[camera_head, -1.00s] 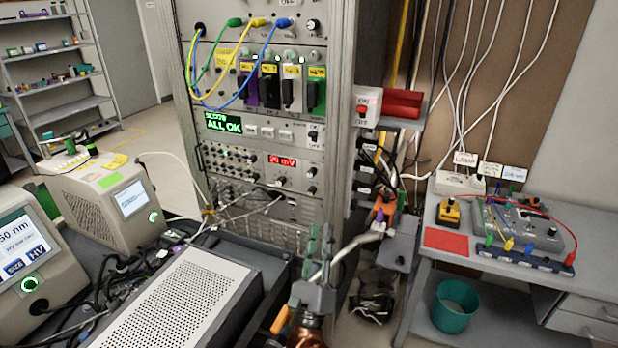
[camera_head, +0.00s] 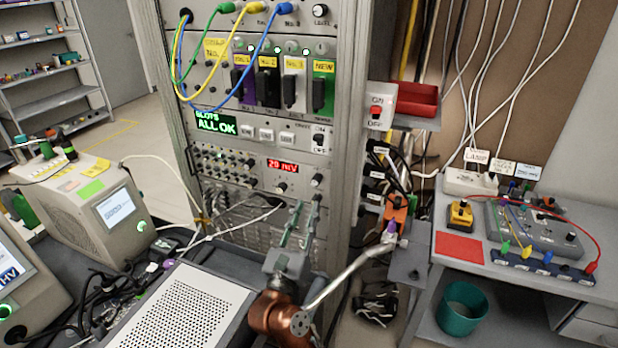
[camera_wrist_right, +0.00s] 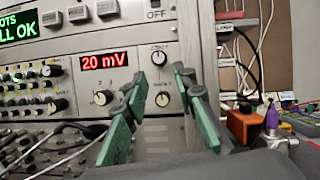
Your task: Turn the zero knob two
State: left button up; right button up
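The rack panel with the red 20 mV display (camera_head: 282,167) carries small knobs. In the right wrist view a knob (camera_wrist_right: 102,98) sits below the display (camera_wrist_right: 105,60). An upper knob (camera_wrist_right: 158,57) and a lower knob (camera_wrist_right: 163,98) sit to its right. Their labels are too small to read surely, so I cannot tell which is zero knob two. My right gripper (camera_head: 302,209) is open and empty in front of the panel, below the knobs in the head view. In the wrist view its green-padded fingers (camera_wrist_right: 160,76) flank the two right-hand knobs, apparently without touching. My left gripper is out of view.
A perforated grey box (camera_head: 185,312) stands at the front left. A silver tube (camera_head: 345,273) with a purple tip runs right of my right gripper. Cables (camera_head: 232,222) hang across the lower rack.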

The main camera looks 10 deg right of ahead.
aim_at(315, 184)
jog(key=b+x, duration=0.1)
jog(key=x, duration=0.7)
jog(key=shift+a, duration=0.15)
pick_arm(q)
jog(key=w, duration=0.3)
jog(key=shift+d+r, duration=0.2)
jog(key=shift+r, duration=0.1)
pick_arm(e)
jog(key=shift+c, duration=0.5)
grip_shut()
